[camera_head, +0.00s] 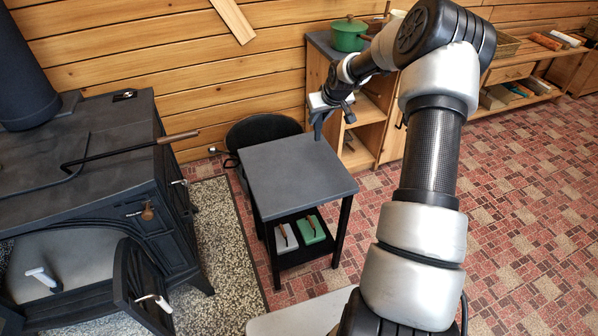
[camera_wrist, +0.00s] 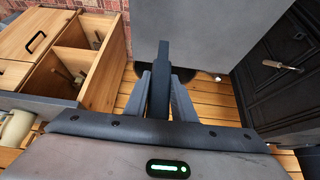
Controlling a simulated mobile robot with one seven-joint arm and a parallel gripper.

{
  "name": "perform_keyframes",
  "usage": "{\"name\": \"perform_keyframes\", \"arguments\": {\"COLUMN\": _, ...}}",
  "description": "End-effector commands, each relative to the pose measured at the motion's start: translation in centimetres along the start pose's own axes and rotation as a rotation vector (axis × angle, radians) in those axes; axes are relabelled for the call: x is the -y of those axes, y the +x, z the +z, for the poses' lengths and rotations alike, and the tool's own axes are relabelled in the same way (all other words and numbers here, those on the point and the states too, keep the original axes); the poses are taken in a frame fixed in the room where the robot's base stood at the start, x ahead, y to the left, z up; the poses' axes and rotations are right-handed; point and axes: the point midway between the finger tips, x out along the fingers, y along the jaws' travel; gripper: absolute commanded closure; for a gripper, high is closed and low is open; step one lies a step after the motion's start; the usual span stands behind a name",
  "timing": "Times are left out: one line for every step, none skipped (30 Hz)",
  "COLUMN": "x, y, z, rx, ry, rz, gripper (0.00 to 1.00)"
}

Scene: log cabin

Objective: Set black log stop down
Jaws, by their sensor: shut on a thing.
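My gripper (camera_head: 328,100) is shut on the black log stop (camera_head: 318,124), a narrow dark bar pointing down from the fingers. In the wrist view the log stop (camera_wrist: 162,62) stands out between the two fingers of my gripper (camera_wrist: 163,82). In the head view it appears at the back right corner of the small dark grey side table (camera_head: 292,172). The bare tabletop (camera_wrist: 205,32) lies beyond the bar's tip in the wrist view. I cannot tell whether the log stop touches it.
The tabletop is clear. Its lower shelf holds a grey box (camera_head: 285,238) and a green box (camera_head: 311,230). A black stove (camera_head: 85,190) with an open door stands at left. A wooden cabinet (camera_head: 366,135) with a green pot (camera_head: 349,36) stands behind my gripper.

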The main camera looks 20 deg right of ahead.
Motion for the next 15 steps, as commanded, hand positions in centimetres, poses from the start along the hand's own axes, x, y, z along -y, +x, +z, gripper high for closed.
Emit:
{"name": "perform_keyframes", "arguments": {"x": -0.2, "y": 0.5, "z": 0.2, "rx": -0.002, "ry": 0.0, "rz": 0.001, "gripper": 1.0}}
{"name": "perform_keyframes", "arguments": {"x": -0.2, "y": 0.7, "z": 0.3, "rx": -0.001, "ry": 0.0, "rz": 0.001, "gripper": 1.0}}
{"name": "perform_keyframes", "arguments": {"x": -0.2, "y": 1.2, "z": 0.7, "rx": -0.001, "ry": 0.0, "rz": 0.001, "gripper": 1.0}}
{"name": "perform_keyframes", "arguments": {"x": -0.2, "y": 1.6, "z": 0.9, "rx": -0.001, "ry": 0.0, "rz": 0.0, "gripper": 1.0}}
{"name": "perform_keyframes", "arguments": {"x": -0.2, "y": 2.1, "z": 1.2, "rx": -0.001, "ry": 0.0, "rz": 0.0, "gripper": 1.0}}
{"name": "perform_keyframes", "arguments": {"x": -0.2, "y": 2.8, "z": 1.7, "rx": 0.0, "ry": 0.001, "rz": 0.0, "gripper": 1.0}}
{"name": "perform_keyframes", "arguments": {"x": -0.2, "y": 3.2, "z": 2.0, "rx": 0.0, "ry": 0.001, "rz": 0.0, "gripper": 1.0}}
{"name": "perform_keyframes", "arguments": {"x": -0.2, "y": 3.7, "z": 2.3, "rx": 0.0, "ry": 0.001, "rz": 0.0, "gripper": 1.0}}
{"name": "perform_keyframes", "arguments": {"x": -0.2, "y": 4.3, "z": 2.7, "rx": -0.001, "ry": 0.001, "rz": 0.0, "gripper": 1.0}}
{"name": "perform_keyframes", "arguments": {"x": -0.2, "y": 4.6, "z": 2.9, "rx": -0.001, "ry": 0.0, "rz": 0.001, "gripper": 1.0}}
{"name": "perform_keyframes", "arguments": {"x": -0.2, "y": 4.8, "z": 3.0, "rx": -0.002, "ry": 0.0, "rz": 0.001, "gripper": 1.0}}
{"name": "perform_keyframes", "arguments": {"x": -0.2, "y": 5.1, "z": 3.2, "rx": -0.002, "ry": -0.001, "rz": 0.001, "gripper": 1.0}}
{"name": "perform_keyframes", "arguments": {"x": -0.2, "y": 5.3, "z": 3.3, "rx": -0.002, "ry": 0.0, "rz": 0.001, "gripper": 1.0}}
{"name": "perform_keyframes", "arguments": {"x": -0.2, "y": 5.6, "z": 3.4, "rx": -0.002, "ry": 0.0, "rz": 0.001, "gripper": 1.0}}
{"name": "perform_keyframes", "arguments": {"x": -0.2, "y": 5.9, "z": 3.7, "rx": -0.002, "ry": 0.0, "rz": 0.001, "gripper": 1.0}}
